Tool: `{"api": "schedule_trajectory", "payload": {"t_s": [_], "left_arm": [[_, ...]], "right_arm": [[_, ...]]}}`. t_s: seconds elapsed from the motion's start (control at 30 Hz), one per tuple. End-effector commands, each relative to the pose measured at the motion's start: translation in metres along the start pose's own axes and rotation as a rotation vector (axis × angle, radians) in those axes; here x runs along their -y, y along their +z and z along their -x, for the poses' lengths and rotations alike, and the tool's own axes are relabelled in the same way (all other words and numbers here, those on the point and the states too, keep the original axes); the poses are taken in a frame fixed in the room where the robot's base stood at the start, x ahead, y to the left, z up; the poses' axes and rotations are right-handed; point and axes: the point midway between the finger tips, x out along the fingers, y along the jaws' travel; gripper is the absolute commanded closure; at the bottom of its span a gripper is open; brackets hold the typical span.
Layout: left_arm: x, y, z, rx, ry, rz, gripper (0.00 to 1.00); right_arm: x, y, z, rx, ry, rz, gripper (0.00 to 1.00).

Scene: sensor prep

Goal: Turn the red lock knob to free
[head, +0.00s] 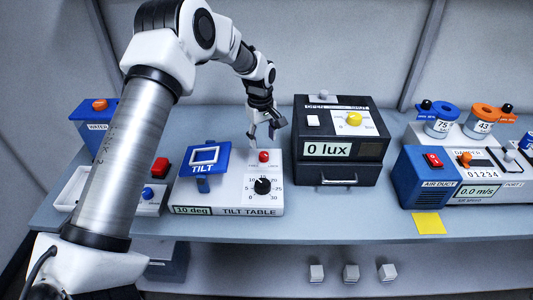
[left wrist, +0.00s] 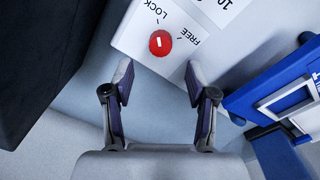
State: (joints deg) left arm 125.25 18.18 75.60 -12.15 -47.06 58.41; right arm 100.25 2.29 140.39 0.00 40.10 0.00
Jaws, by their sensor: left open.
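The red lock knob (head: 263,156) is on the white tilt table box (head: 235,190), near its back edge in the head view. In the left wrist view the red knob (left wrist: 160,43) has a short white mark, with LOCK and FREE printed on either side. The white mark is nearly upright in that picture; I cannot tell which label it points at. My left gripper (head: 263,137) is open and empty just behind the knob in the head view. In the left wrist view the open fingers (left wrist: 158,78) point toward the knob, apart from it. My right gripper is not in view.
A black dial (head: 262,185) and a blue TILT plate (head: 204,158) share the box. The black lux box (head: 338,150) stands close on the right. A red button (head: 160,167) and a blue button (head: 147,193) are on the left. The blue air duct unit (head: 428,180) is further right.

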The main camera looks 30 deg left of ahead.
Motion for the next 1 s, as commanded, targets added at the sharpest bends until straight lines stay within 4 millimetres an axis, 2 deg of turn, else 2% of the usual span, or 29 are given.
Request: {"api": "schedule_trajectory", "payload": {"t_s": [0.1,0.3,0.4,0.6,0.63,0.77,0.8,1.0], "left_arm": [[0.001,0.001,-0.02,0.002,-0.005,0.0,0.43],[0.001,0.001,-0.054,0.001,-0.002,-0.001,0.43],[0.001,0.001,-0.062,0.0,-0.001,-0.001,0.43],[0.0,0.001,-0.063,0.0,0.0,-0.001,0.43],[0.001,0.001,-0.063,0.0,0.0,-0.001,0.5],[0.001,0.001,-0.063,0.0,-0.001,-0.001,0.96],[0.001,0.001,-0.063,0.0,-0.001,-0.001,1.0],[0.001,0.001,-0.063,0.001,-0.001,-0.004,1.0]], "right_arm": [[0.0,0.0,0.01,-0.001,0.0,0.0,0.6],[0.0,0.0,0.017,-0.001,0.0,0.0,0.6],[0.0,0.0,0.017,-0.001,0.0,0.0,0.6],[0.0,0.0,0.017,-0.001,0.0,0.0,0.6],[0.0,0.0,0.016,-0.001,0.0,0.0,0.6],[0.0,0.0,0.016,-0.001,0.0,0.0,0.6],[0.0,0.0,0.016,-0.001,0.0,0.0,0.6],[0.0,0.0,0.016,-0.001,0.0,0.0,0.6]]}}
